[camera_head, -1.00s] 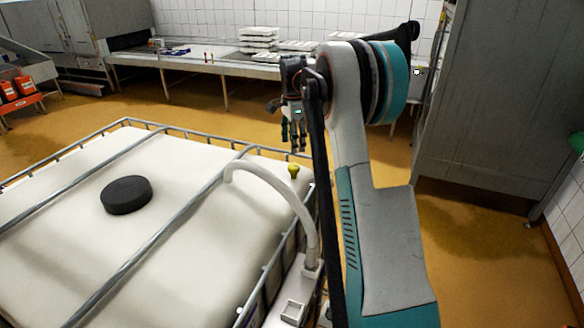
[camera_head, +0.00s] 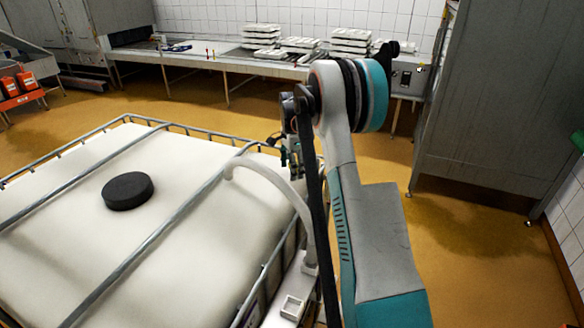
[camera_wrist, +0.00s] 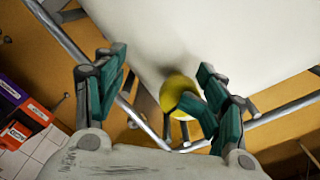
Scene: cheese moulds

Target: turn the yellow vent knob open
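The yellow vent knob (camera_wrist: 174,93) shows as a round top in the wrist view, at the edge of the white tank (camera_wrist: 215,35). My gripper (camera_wrist: 160,75) is open, with its teal fingers apart on either side of the knob. The knob is nearer the right finger, which covers part of its right side; I cannot tell whether they touch. In the head view my gripper (camera_head: 285,153) is low over the far right part of the tank (camera_head: 130,250). There the knob is hidden behind my gripper and arm.
A metal cage with bars (camera_head: 155,240) surrounds the tank. A curved white pipe (camera_head: 275,180) rises close to my gripper. A black cap (camera_head: 127,191) sits on the tank top. A long bench with white moulds (camera_head: 350,40) stands at the back wall. Floor is open at right.

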